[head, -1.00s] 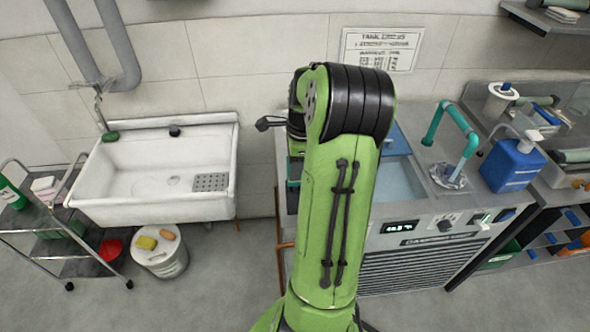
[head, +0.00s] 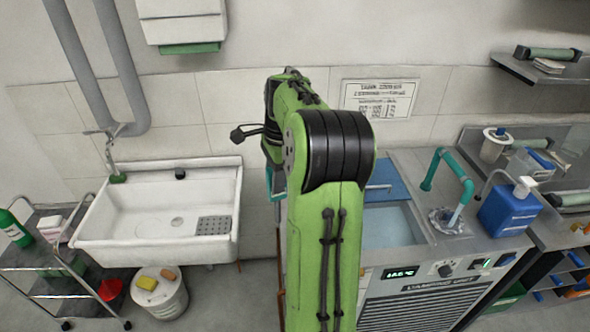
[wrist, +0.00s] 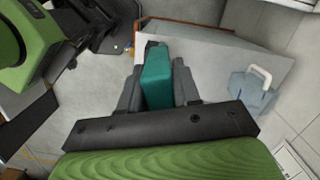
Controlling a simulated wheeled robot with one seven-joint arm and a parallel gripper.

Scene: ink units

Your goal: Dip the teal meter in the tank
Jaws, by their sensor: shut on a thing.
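In the wrist view my gripper (wrist: 158,90) is shut on the teal meter (wrist: 157,77), a flat teal block between the dark fingers. A pale panel-like surface lies beyond it there. In the head view my green arm covers the gripper and most of the meter's surroundings, so I cannot tell its height over the tank. The tank (head: 392,228) is an open basin of pale blue water in the grey unit, right of my arm. A blue lid or panel (head: 385,180) lies at its back edge.
A teal pipe (head: 447,165) bends over the counter right of the tank. A blue bottle (head: 510,207) stands beside it. A white sink (head: 120,228), a cart (head: 62,268) and a bucket (head: 160,295) are at the left. A pale jug-like container (wrist: 250,92) shows in the wrist view.

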